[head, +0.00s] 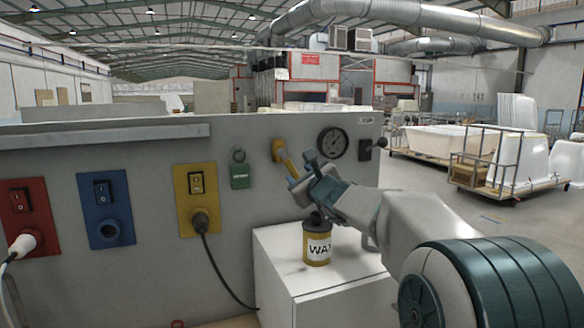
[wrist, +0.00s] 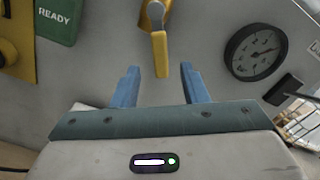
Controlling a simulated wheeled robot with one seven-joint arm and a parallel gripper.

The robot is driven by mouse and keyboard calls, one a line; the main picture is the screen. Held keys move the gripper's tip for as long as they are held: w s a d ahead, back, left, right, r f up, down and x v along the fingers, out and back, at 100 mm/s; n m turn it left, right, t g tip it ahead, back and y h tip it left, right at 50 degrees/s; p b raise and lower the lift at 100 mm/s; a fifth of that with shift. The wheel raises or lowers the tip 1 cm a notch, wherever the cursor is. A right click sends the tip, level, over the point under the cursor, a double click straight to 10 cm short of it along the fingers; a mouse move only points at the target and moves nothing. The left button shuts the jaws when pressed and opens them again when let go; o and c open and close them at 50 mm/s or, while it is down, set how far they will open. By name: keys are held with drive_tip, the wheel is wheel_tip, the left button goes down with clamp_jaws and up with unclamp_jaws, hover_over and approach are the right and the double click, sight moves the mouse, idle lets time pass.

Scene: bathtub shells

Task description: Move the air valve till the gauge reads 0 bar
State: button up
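The air valve has a yellow lever (head: 287,163) on the grey panel, slanting down and right from its mount in the head view. In the wrist view the lever (wrist: 160,52) hangs down, its end showing between my fingertips. My gripper (head: 302,170) is open, its two blue fingers (wrist: 158,67) apart on either side of the lever end, with visible gaps to both. I cannot tell how deep the lever sits between them. The round dark gauge (head: 332,143) is right of the valve. In the wrist view the gauge (wrist: 254,52) has a needle pointing right; its numbers are unreadable.
A yellow WAX can (head: 317,246) stands on a white cabinet (head: 285,270) below my gripper. A green READY tag (head: 240,176) hangs left of the valve. A black-knobbed lever switch (head: 367,149) is right of the gauge. Red, blue and yellow switch plates (head: 183,205) lie further left.

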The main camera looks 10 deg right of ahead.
sight(293, 170)
drive_tip(key=w, duration=0.3)
drive_tip(key=w+a+p, duration=0.1)
drive_tip(key=w, duration=0.2)
drive_tip(key=shift+w+a+p, duration=0.15)
drive_tip(key=shift+w+p, duration=0.15)
drive_tip(key=shift+w, duration=0.05)
clamp_jaws()
